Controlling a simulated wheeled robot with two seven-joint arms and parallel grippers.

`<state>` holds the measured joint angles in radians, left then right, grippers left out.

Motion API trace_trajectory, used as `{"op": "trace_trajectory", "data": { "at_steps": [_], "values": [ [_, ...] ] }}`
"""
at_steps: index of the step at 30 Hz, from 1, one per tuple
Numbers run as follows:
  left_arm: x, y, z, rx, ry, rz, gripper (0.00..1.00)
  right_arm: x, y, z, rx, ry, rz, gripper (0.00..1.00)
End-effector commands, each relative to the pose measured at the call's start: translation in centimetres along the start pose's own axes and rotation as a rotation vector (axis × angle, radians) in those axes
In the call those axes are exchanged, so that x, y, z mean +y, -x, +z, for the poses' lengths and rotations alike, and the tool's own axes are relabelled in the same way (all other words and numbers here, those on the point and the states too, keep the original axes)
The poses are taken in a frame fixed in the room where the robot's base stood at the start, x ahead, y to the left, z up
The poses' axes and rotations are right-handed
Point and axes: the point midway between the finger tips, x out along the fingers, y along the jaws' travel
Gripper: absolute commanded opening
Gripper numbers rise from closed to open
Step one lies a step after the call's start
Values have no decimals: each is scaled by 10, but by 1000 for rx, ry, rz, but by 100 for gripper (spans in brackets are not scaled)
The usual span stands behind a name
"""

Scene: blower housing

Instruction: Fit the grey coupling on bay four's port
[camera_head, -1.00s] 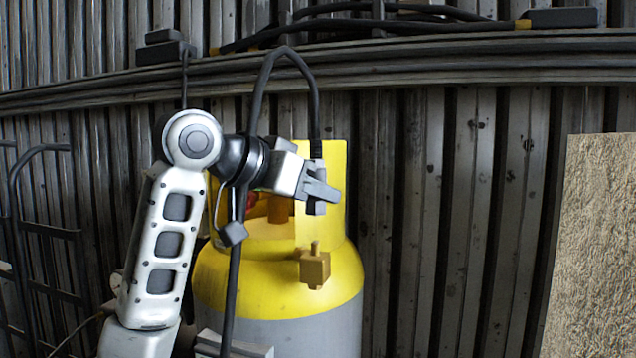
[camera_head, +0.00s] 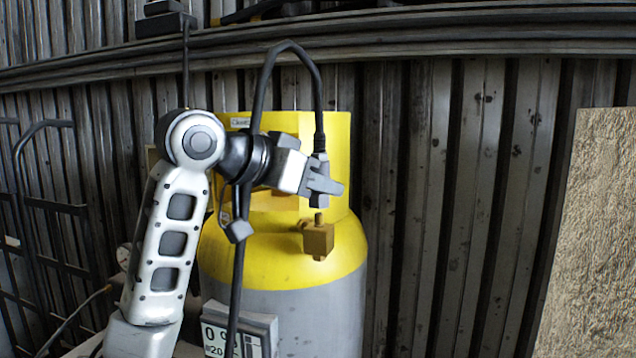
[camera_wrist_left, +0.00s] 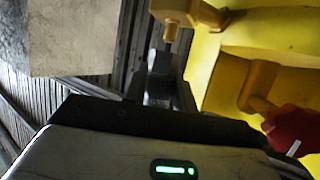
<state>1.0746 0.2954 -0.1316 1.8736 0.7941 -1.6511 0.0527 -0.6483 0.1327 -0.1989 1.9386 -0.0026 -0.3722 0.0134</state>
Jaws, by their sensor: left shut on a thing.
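My left gripper (camera_head: 322,186) is shut on the grey coupling (camera_head: 318,166), from whose top a black hose (camera_head: 290,44) arches up and back. The coupling hangs roughly upright, just above a brass port (camera_head: 318,238) on the front of a yellow and grey cylinder (camera_head: 280,265). A small gap seems to show between the coupling and the port's stem. In the left wrist view the gripper (camera_wrist_left: 162,85) is dark and the coupling is hard to make out; the brass port (camera_wrist_left: 185,12) is at the top. No bay number is readable. My right gripper is not in view.
A brass valve (camera_wrist_left: 258,85) with a red handle (camera_wrist_left: 292,132) sits inside the yellow collar. A digital readout (camera_head: 240,330) stands low in front of the cylinder. A tan board (camera_head: 600,230) is at the right. A dark rack (camera_head: 45,230) is at the left.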

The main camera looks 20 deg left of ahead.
Motion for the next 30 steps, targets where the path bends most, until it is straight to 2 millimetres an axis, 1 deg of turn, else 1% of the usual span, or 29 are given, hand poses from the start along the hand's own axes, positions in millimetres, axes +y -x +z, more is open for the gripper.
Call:
{"op": "trace_trajectory", "data": {
  "at_steps": [30],
  "values": [
    [0,-10,24,1,0,0,0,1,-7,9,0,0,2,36]
  ]
}}
